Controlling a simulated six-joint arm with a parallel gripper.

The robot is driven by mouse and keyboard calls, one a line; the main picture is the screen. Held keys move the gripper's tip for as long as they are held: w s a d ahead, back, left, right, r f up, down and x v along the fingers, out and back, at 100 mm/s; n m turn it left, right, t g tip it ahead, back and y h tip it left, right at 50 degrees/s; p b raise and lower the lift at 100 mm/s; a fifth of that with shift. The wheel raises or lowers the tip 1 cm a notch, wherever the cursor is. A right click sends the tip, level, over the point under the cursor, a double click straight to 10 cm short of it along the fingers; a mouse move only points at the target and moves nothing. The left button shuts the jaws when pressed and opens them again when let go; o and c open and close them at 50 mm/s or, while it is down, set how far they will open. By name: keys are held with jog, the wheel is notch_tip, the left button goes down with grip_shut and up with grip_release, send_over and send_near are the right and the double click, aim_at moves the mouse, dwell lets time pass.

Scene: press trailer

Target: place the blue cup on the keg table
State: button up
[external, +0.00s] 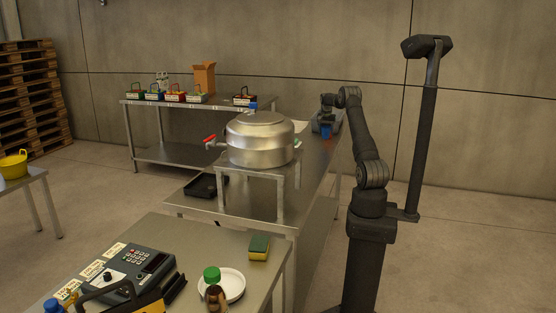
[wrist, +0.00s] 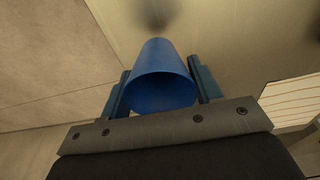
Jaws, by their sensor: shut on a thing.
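The blue cup (wrist: 160,92) is between the two fingers of my gripper (wrist: 159,66), which is shut on it. Its open rim faces the wrist camera. In the external view, my gripper (external: 326,117) is over the far right part of the long steel table, with the blue cup (external: 326,130) small below it. I cannot tell whether the cup touches the tabletop. The keg table seems to be the small metal stand (external: 262,175) under the silver keg (external: 259,142), left of and nearer the camera than my gripper. The keg covers most of the stand's top.
The keg's red-handled tap (external: 211,140) points left. A black tray (external: 205,186) lies left of the stand. Several small carriers and a cardboard box (external: 204,77) stand on the back table. The front table holds a keypad device (external: 140,270), a sponge (external: 259,247) and a white plate (external: 235,285).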

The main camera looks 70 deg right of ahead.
aim_at(325, 136)
jog(key=shift+w+f, duration=0.1)
jog(key=shift+f, duration=1.95)
jog(key=shift+f, duration=0.2)
jog(key=o, duration=1)
jog(key=shift+c, duration=0.2)
jog(key=shift+r, duration=0.1)
notch_tip(325, 136, up, 12)
jog(key=a, duration=0.1)
jog(key=shift+a, duration=0.4)
